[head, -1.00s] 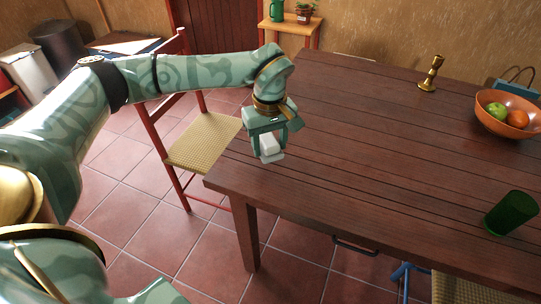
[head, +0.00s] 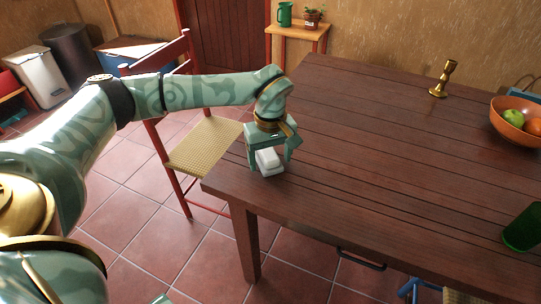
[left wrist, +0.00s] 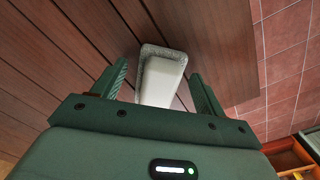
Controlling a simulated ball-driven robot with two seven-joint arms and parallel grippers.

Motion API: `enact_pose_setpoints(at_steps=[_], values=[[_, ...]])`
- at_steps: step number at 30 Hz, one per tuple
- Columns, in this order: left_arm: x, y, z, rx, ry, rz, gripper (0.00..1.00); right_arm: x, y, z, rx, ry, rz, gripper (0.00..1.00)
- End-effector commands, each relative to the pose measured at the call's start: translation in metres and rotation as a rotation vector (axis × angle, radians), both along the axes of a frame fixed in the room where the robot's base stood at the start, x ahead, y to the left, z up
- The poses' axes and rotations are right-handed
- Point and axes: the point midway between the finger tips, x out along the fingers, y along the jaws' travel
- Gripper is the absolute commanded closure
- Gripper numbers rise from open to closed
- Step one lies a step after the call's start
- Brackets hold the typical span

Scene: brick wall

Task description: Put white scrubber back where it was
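The white scrubber (head: 268,162) is at the near left corner of the wooden table (head: 370,150) and looks to rest on the tabletop. In the left wrist view the scrubber (left wrist: 161,78) shows a white body with a grey rim. My left gripper (head: 271,165) is open above and around it. In the left wrist view, the fingers of my left gripper (left wrist: 159,76) stand on both sides of the scrubber with a gap on each side. My right gripper is out of view.
A red chair with a woven seat (head: 205,145) stands left of the table. A brass candlestick (head: 443,78), an orange fruit bowl (head: 507,128) and a green cup (head: 524,228) are toward the right. The middle of the table is clear.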

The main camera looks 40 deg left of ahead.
Motion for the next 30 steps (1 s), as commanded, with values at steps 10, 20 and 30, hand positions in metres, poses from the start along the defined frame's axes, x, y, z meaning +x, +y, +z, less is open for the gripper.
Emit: enact_pose_setpoints(at_steps=[10, 20, 30], values=[[0.0, 0.0, 0.008, 0.0, -0.004, 0.0, 0.28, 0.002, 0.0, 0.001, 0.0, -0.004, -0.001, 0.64], [0.0, 0.0, 0.086, 0.0, -0.011, 0.001, 0.28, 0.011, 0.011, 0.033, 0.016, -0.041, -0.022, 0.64], [0.0, 0.0, 0.124, 0.0, -0.002, 0.0, 0.28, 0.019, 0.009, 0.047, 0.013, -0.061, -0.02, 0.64]])
